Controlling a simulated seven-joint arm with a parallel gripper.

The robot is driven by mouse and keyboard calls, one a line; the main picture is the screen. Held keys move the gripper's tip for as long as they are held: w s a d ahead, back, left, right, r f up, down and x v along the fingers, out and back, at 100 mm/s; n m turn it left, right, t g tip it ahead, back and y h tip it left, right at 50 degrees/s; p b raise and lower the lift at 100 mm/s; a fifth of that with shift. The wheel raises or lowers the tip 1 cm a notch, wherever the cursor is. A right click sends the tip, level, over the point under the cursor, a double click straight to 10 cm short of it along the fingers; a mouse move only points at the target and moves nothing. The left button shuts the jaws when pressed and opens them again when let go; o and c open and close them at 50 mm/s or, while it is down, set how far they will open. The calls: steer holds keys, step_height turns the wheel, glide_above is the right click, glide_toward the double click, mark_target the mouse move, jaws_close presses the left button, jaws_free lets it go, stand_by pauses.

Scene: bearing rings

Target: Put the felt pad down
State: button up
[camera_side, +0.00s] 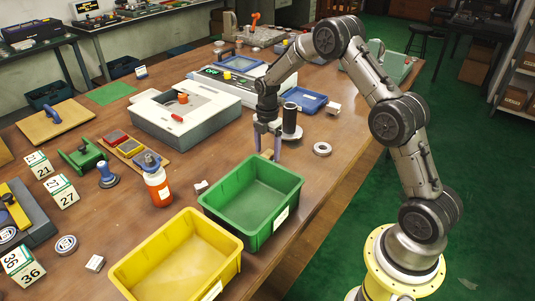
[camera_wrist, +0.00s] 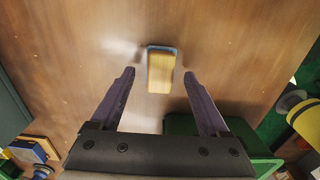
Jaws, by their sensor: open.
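The felt pad (camera_wrist: 161,71) appears to be the small block with a pale wood-coloured top and a blue edge. In the wrist view it lies on the table between and slightly beyond my open fingertips, with a gap on both sides. In the side view only a small tan part of the pad (camera_side: 267,154) shows low between the fingers. My gripper (camera_side: 266,157) points down at the table just behind the green bin. In the wrist view my gripper (camera_wrist: 159,73) is open and holds nothing.
The green bin (camera_side: 257,236) stands close in front of my gripper, with the yellow bin (camera_side: 185,283) beyond it. A dark cylinder (camera_side: 291,119) stands close behind my gripper. A pale ring (camera_side: 322,149) lies to the right. Bare wood (camera_wrist: 70,60) surrounds the pad.

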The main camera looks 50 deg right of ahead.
mark_target(267, 154)
steer(key=s+a+r+m+t, duration=0.1)
steer(key=s+a+r+m, duration=0.15)
steer(key=r, duration=0.75)
steer(key=s+a+r+m, duration=0.2)
steer(key=s+a+r, duration=0.15)
steer(key=r, duration=0.55)
steer(key=s+a+r+m+t, duration=0.2)
steer(key=s+a+r+m, duration=0.3)
steer(key=s, duration=0.4)
steer(key=s+a+m+t, duration=0.2)
steer(key=s+m, duration=0.6)
steer(key=s, duration=0.8)
steer(key=shift+s+a+f+t, duration=0.2)
steer(key=shift+s+a+t, duration=0.1)
steer(key=shift+a, duration=0.45)
